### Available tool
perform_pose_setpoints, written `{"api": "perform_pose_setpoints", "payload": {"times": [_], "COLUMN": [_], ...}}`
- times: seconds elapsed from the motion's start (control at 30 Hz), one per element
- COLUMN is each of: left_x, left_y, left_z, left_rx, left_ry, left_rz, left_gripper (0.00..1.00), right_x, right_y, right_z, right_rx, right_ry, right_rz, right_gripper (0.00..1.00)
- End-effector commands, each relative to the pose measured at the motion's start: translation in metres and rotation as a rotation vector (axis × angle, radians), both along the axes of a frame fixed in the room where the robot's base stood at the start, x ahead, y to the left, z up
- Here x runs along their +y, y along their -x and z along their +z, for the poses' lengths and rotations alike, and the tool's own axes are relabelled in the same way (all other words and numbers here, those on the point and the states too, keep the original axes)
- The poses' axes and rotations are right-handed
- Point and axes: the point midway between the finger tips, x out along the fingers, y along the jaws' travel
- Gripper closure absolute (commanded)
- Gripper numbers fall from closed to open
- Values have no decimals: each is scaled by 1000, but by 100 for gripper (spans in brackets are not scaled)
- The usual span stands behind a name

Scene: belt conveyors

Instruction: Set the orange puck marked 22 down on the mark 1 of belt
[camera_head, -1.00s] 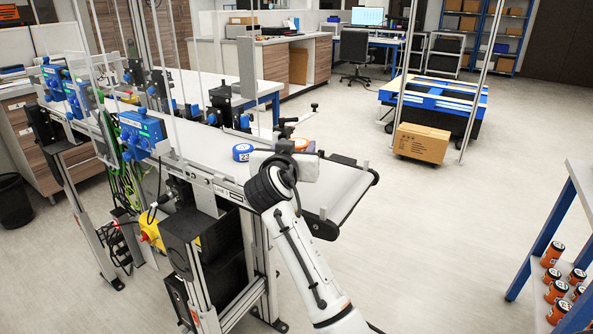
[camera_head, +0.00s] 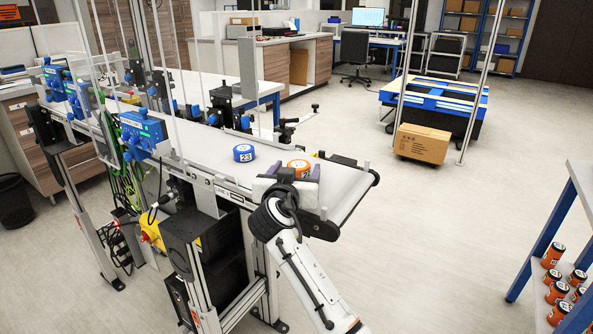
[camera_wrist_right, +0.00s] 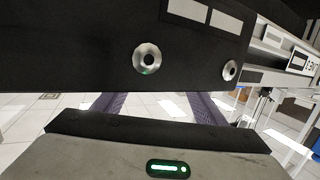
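The orange puck (camera_head: 299,166) shows its number toward me in the head view, over the near end of the belt (camera_head: 343,183). My right gripper (camera_head: 295,170) has its dark fingers on either side of this puck and appears shut on it. I cannot tell whether the puck touches the belt. In the right wrist view the two purple fingers of my right gripper (camera_wrist_right: 155,107) show, but their tips and the puck are hidden behind a black part. I cannot make out mark 1. My left gripper is not in view.
A blue puck marked 23 (camera_head: 243,153) stands on the belt to the left of the orange one. Blue devices (camera_head: 142,134) and clear posts line the belt's left part. A shelf with orange cans (camera_head: 556,292) is at right. The floor between is open.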

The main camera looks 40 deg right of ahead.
Motion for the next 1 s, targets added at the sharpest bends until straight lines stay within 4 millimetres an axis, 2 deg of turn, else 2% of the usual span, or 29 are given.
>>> {"api": "perform_pose_setpoints", "payload": {"times": [0.37, 0.8, 1.0], "left_x": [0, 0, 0], "left_y": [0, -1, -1], "left_z": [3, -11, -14], "left_rx": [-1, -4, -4], "left_ry": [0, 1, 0], "left_rz": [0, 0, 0], "left_gripper": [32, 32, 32], "right_x": [3, 64, 81], "right_y": [2, 63, 80], "right_z": [3, 14, 19], "right_rx": [0, -1, 0], "right_ry": [0, -5, -1], "right_rz": [2, 1, 0], "right_gripper": [35, 35, 35]}}
